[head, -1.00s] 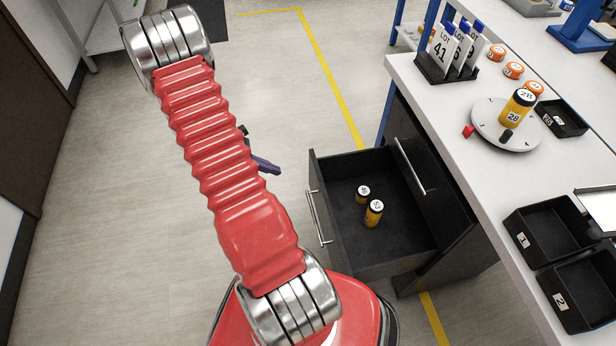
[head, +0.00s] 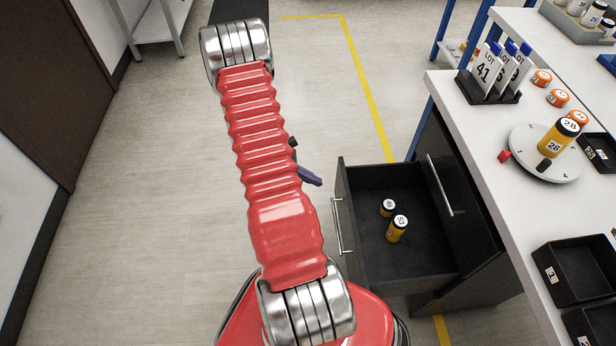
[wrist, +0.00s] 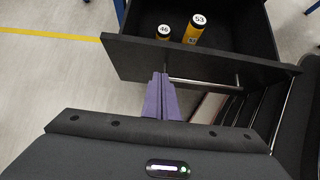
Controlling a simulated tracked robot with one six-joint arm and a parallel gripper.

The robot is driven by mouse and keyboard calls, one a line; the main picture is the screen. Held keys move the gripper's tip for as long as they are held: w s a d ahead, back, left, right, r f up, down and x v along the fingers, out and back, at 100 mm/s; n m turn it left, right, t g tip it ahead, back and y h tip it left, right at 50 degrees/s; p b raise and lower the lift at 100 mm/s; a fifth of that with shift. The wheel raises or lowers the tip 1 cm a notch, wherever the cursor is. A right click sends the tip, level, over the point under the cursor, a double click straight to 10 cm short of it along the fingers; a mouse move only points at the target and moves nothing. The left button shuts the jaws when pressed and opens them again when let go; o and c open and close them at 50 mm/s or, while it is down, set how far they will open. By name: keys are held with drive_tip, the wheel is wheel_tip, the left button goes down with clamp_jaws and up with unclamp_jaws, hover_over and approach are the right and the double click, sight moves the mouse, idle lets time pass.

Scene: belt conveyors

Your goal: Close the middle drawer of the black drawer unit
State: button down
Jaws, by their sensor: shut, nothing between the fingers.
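The black drawer unit (head: 466,291) stands under the white bench. One drawer (head: 372,278) is pulled far out, below a shut drawer front with a bar handle (head: 440,185). Two yellow bottles with black caps, 46 (head: 388,208) and 53 (head: 397,229), stand inside it. Its front panel (wrist: 200,61) and bar handle (wrist: 205,81) face me in the wrist view. My gripper (wrist: 160,78) has its purple fingers together and empty, just before the panel near the handle's left end. Contact cannot be told. The fingers also show in the head view (head: 312,177), left of the drawer front.
The white bench top (head: 505,215) carries a lot-card rack (head: 488,92), a round turntable (head: 530,165) with a bottle, and black trays (head: 575,285). A blue bench leg (head: 420,125) stands behind the drawer unit. The floor to the left (head: 150,200) is clear.

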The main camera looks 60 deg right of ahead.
sight(344, 188)
drive_tip(key=shift+s+d+f, duration=0.6)
drive_tip(key=shift+s+d, duration=0.05)
drive_tip(key=shift+s, duration=0.4)
drive_tip(key=shift+s+d+f, duration=0.55)
drive_tip(key=shift+s+d, duration=0.05)
drive_tip(key=shift+s, duration=0.5)
drive_tip(key=shift+s+d+f, duration=0.6)
drive_tip(key=shift+s+d, duration=0.05)
drive_tip(key=shift+s, duration=0.4)
drive_tip(key=shift+a, duration=0.15)
drive_tip(key=shift+d, duration=0.2)
